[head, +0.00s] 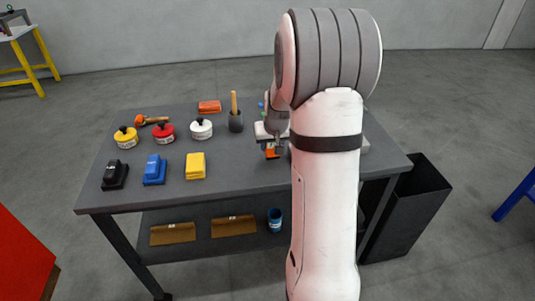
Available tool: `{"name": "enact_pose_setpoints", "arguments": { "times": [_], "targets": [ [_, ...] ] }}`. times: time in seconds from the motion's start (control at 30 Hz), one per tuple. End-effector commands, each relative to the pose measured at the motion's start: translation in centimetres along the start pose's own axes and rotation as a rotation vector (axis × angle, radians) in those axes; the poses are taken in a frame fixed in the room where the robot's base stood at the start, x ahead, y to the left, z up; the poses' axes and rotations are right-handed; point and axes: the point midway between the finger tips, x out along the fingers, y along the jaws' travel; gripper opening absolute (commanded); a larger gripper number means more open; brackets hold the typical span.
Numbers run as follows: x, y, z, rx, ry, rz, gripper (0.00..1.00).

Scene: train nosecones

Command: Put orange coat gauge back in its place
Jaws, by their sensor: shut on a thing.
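My gripper (279,144) is low over the right half of the grey table, partly hidden by my own arm. It is shut on a small orange and dark thing (271,151), which looks like the orange coat gauge. I cannot tell if the gauge touches the tabletop. A flat orange-red block (209,107) lies at the back of the table. The place of the gauge cannot be made out; my arm hides much of the right side.
On the grey table (235,178) stand black (115,174), blue (154,170) and yellow (195,166) blocks, several round-lidded tins, an orange-headed tool (152,120) and a dark cup (236,122) with a wooden handle. A black bin (409,208) stands at right. The table's front middle is clear.

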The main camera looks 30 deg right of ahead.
Motion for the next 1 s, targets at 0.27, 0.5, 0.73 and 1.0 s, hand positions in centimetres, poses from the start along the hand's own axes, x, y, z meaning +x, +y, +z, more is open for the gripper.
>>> {"name": "enact_pose_setpoints", "arguments": {
  "times": [0.27, 0.5, 0.73, 1.0],
  "targets": [
    [2.8, 0.0, 1.2, 0.001, -0.001, 0.0, 0.15],
    [2.9, 0.1, 1.2, 0.001, 0.0, 0.0, 0.15],
    [3.1, 0.1, 1.3, 0.002, 0.0, 0.0, 0.52],
    [3.1, 0.1, 1.3, 0.002, 0.0, 0.001, 0.63]
  ]
}}
